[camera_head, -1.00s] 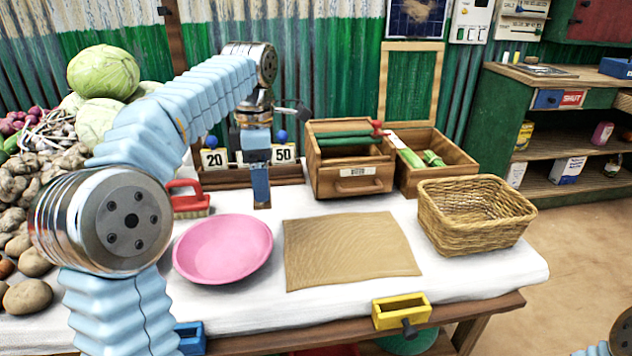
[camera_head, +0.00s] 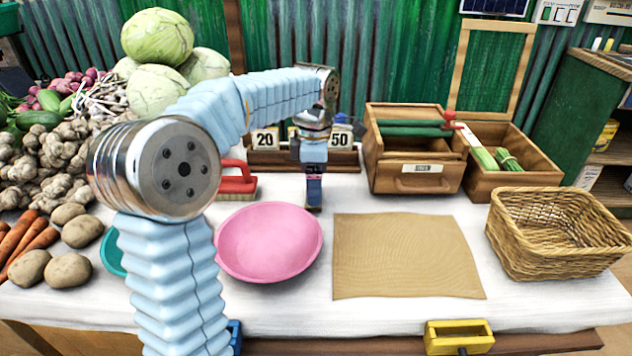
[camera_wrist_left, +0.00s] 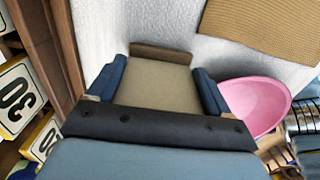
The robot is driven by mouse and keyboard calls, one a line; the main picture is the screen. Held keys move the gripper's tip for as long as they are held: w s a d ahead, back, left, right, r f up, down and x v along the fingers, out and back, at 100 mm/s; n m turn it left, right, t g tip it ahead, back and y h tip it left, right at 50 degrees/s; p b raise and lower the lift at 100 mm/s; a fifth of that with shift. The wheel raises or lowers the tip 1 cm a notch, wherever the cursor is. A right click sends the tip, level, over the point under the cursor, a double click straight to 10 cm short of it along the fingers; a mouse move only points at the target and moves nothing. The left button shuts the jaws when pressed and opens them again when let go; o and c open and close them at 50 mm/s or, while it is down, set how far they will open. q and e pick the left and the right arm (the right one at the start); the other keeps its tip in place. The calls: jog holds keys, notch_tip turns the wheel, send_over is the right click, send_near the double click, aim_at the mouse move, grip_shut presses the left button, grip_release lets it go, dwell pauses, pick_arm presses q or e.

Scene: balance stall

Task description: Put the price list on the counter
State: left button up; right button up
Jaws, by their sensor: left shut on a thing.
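My left gripper (camera_head: 314,200) is shut, pointing down over the white-covered counter (camera_head: 400,316), just behind and right of the pink bowl. In the left wrist view its two blue fingers (camera_wrist_left: 152,88) hold a flat tan board (camera_wrist_left: 155,84) with a brown far edge, which seems to be the price list. Its written face does not show. In the head view the board is mostly hidden by the fingers, and I cannot tell whether its lower edge touches the counter. My right gripper is not in view.
Near the gripper are the pink bowl (camera_head: 268,242), a tan mat (camera_head: 405,256), a red brush (camera_head: 238,180) and a rack of number cards (camera_head: 265,139). A wooden box (camera_head: 415,175) and a wicker basket (camera_head: 552,235) stand right. Vegetables fill the left. White cloth is bare at the front.

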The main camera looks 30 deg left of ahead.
pick_arm(q)
jog(key=shift+f, duration=0.25)
jog(key=o, duration=1)
jog(key=shift+f, duration=0.1)
